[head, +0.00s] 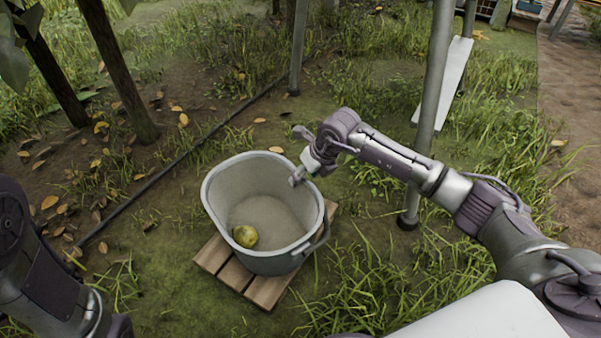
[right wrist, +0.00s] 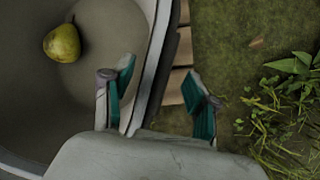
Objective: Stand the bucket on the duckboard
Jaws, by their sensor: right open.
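One yellow-green pear (head: 245,236) lies inside on the bottom. My right gripper (head: 300,178) is at the bucket's right rim and open. In the right wrist view, the open right gripper (right wrist: 160,98) has one finger on the inner side of the bucket rim (right wrist: 155,60) and one on the outer side, with a gap beside the wall. The pear (right wrist: 62,43) and duckboard (right wrist: 177,88) also show there. My left gripper is out of view.
A dark hose (head: 178,158) runs across the ground behind the bucket. Metal posts (head: 432,105) and tree trunks (head: 118,70) stand behind. A white board (head: 456,80) leans at the back right. Grass (head: 370,285) lies to the right of the duckboard.

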